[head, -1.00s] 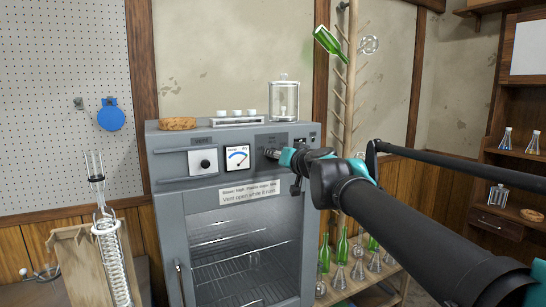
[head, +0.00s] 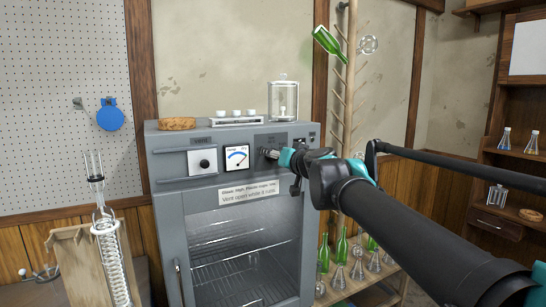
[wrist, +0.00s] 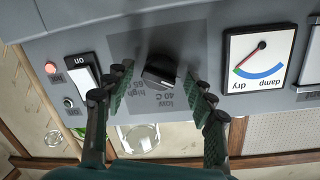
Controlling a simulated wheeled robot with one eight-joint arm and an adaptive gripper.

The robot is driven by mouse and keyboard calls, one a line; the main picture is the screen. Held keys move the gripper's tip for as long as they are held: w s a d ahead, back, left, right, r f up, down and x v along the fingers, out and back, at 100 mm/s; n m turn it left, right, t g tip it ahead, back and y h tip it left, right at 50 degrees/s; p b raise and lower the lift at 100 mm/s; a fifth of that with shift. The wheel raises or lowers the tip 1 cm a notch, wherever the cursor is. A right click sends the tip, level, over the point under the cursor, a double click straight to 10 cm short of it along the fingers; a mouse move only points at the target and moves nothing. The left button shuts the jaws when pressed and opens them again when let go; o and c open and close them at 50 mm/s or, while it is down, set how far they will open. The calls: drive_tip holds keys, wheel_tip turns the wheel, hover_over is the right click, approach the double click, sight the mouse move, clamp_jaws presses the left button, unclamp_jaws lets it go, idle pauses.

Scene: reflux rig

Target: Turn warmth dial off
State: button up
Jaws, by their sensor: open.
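The warmth dial (wrist: 158,75) is a dark knob on a grey plate marked low 40 C and high 65 C, in the middle of the wrist view. My gripper (wrist: 158,92) is open, with one green-padded finger on each side of the knob. I cannot tell whether either pad touches it. The wrist view is turned over, so the lettering is inverted.
The grey cabinet (head: 171,226) has a damp/dry gauge (head: 236,157) and another black knob (head: 205,164). A rocker switch (wrist: 84,79) marked on and a lit red lamp (wrist: 51,68) sit beside the dial. A glass jar (head: 284,99) stands on top.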

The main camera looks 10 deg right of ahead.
drive_tip(key=v, duration=1.2)
drive_tip(key=shift+w, duration=0.1)
drive_tip(key=a+f+n+g+y, duration=0.15)
drive_tip(key=f+g, duration=0.25)
drive_tip(key=f, duration=0.8)
drive_tip(key=a+f+n+g, duration=0.1)
drive_tip(key=a+f+g, duration=0.2)
drive_tip(key=f, duration=0.9)
drive_tip(key=s+d+f+g+h, duration=0.1)
drive_tip(key=s+d+f, duration=0.1)
drive_tip(key=f, duration=0.4)
drive_tip(key=s+d+f+g+h, duration=0.1)
drive_tip(key=s+f+g+h, duration=0.1)
drive_tip(key=s+f, duration=0.2)
drive_tip(key=s+d+f+m+g+h, duration=0.1)
drive_tip(key=s+f, duration=0.3)
drive_tip(key=f, duration=0.6)
drive_tip(key=shift+d+g+h, duration=0.6)
drive_tip(key=shift+d+h, duration=0.05)
drive_tip(key=shift+d, duration=0.25)
drive_tip(key=shift+s+d+f, duration=0.1)
drive_tip(key=shift+s, duration=0.05)
drive_tip(key=shift+c, duration=0.4)
